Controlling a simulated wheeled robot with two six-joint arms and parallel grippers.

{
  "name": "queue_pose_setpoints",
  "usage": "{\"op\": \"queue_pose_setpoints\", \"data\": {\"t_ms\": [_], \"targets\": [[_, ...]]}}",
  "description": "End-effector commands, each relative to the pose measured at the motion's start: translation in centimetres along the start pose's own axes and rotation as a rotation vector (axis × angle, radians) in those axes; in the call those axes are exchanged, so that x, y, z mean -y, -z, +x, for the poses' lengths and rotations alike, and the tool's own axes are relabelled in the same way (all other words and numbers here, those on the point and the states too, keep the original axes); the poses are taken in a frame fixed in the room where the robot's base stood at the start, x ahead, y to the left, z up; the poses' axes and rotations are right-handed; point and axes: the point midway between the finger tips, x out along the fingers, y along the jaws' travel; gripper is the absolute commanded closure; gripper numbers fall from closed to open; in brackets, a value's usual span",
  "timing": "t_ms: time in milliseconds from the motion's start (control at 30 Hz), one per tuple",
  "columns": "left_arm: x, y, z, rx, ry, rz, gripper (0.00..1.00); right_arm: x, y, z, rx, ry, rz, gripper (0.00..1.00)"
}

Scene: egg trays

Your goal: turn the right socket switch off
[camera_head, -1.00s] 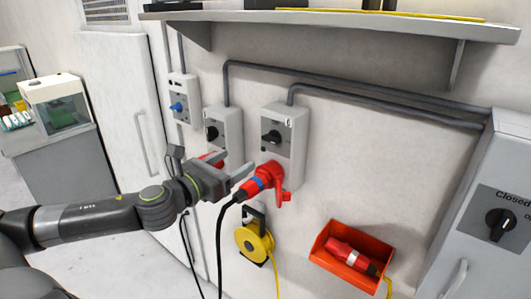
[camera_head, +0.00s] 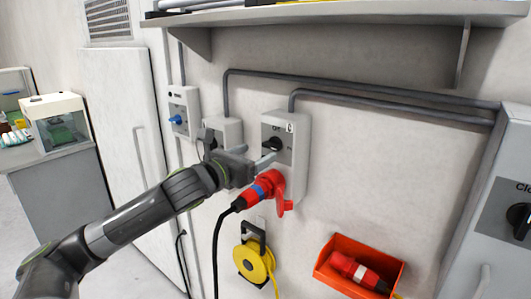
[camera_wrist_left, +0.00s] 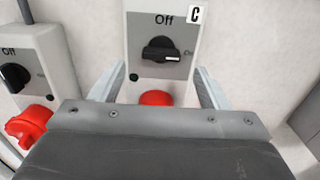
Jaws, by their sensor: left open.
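The right socket box (camera_head: 298,165) is grey and marked C, with a black rotary switch (camera_head: 272,143) on its face and a red plug (camera_head: 266,188) below. In the left wrist view, the switch (camera_wrist_left: 160,50) has its white-tipped handle pointing right, away from the "Off" label above it. A small dark green lamp (camera_wrist_left: 133,77) is below left of it. My left gripper (camera_head: 254,159) is open and empty in front of this box. In the wrist view, its fingers (camera_wrist_left: 159,88) appear below the switch, one on each side, apart from it. My right gripper is not in view.
Another socket box (camera_head: 229,129) with a black knob stands to the left, and a smaller box (camera_head: 184,105) with a blue knob further left. A shelf (camera_head: 350,14) overhangs above. A yellow cable reel (camera_head: 253,262) and a red bin (camera_head: 350,285) hang below.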

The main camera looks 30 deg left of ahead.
Motion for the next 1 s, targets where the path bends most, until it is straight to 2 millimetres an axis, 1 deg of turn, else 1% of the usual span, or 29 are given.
{"op": "queue_pose_setpoints", "data": {"t_ms": [33,200,400,567,833,1000], "targets": [[0.0,-0.1,0.6,0.003,0.0,-0.007,0.31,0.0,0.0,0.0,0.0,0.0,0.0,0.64],[0.2,-0.1,2.5,0.001,0.004,-0.005,0.31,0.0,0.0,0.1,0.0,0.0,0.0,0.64],[0.1,0.0,4.2,0.0,0.003,-0.002,0.31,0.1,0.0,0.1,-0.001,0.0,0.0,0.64],[0.2,0.0,4.7,-0.001,0.004,-0.001,0.31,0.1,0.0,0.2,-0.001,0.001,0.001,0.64],[0.2,0.0,4.7,-0.001,0.004,0.001,0.31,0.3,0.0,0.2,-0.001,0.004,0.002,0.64],[0.1,0.0,4.7,-0.001,0.004,0.001,0.53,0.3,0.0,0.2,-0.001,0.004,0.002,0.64]]}}
